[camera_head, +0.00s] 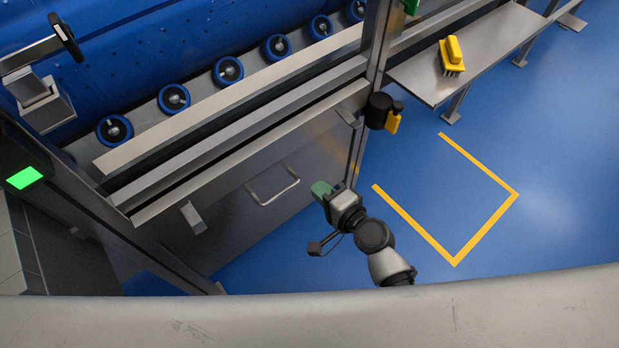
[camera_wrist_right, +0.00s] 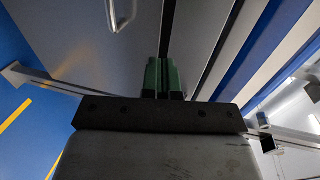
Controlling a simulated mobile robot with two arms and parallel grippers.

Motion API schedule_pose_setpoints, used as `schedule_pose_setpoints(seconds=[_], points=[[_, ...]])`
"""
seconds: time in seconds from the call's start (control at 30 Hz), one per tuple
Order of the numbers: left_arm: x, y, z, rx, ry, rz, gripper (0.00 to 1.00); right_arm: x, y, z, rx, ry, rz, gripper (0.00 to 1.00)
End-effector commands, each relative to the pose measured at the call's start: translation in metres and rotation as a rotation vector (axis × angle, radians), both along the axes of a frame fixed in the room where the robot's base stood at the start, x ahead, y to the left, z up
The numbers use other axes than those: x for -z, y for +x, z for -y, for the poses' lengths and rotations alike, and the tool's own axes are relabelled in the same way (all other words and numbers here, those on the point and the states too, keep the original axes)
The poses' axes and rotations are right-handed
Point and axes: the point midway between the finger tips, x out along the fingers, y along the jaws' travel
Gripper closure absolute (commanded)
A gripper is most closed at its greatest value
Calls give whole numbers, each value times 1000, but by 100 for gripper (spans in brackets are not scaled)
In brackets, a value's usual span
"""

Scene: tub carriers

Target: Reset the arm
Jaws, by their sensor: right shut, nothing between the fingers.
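My right gripper (camera_head: 321,190) is in the middle of the head view, above the blue floor and beside the grey metal panel of the machine. Its green fingers are shut with nothing between them. In the right wrist view the green fingers (camera_wrist_right: 164,78) stand side by side in front of the grey panel. My left gripper is not in view.
A metal handle (camera_head: 273,186) sits on the machine panel (camera_head: 240,215). Blue rollers (camera_head: 228,71) line the conveyor. A yellow brush (camera_head: 452,56) lies on a steel shelf (camera_head: 495,45). Yellow tape (camera_head: 487,221) marks clear blue floor. A grey rail (camera_head: 450,312) crosses the front.

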Motion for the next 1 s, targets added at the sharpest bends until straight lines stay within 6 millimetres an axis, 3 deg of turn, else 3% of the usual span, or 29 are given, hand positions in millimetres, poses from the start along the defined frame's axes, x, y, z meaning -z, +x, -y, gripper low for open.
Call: schedule_pose_setpoints(seconds=[0.33,0.47,0.57,0.67,0.8,0.9,1.0], points=[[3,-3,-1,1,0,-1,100,-5,-12,8,0,0,0,100],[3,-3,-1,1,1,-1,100,10,-15,11,-9,-51,-13,100],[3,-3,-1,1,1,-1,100,50,-28,18,-43,-196,-49,100],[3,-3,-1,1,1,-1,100,110,-53,34,-119,-426,-107,100],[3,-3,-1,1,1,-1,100,195,-107,69,-290,-771,-203,100],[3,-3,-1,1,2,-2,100,240,-148,95,-429,-969,-262,100],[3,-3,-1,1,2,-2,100,272,-187,120,-564,-1124,-314,100]])
